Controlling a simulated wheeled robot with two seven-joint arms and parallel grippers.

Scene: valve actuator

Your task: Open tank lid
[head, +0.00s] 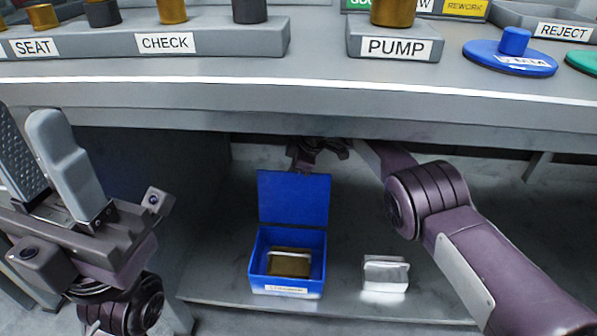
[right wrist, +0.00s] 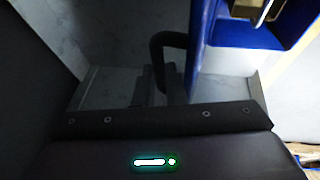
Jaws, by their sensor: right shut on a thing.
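The blue tank (head: 258,262) stands on the low shelf under the bench, with a label on its front. Its blue lid (head: 293,197) stands upright at the back, open. A brass-coloured block (head: 289,263) lies inside. My right gripper (head: 318,148) is behind the top of the lid, partly hidden by the lid and bench edge. In the right wrist view, my right gripper (right wrist: 158,85) is shut on a dark curved handle (right wrist: 168,40) beside a blue panel (right wrist: 205,45). My left gripper (head: 30,118) is open and empty at the left, away from the tank.
A silver block (head: 385,274) sits on the shelf (head: 340,306) right of the tank. The bench edge (head: 300,105) overhangs the shelf. On the bench are labelled trays, including the PUMP holder (head: 395,48), and a blue disc (head: 510,58). The shelf front is clear.

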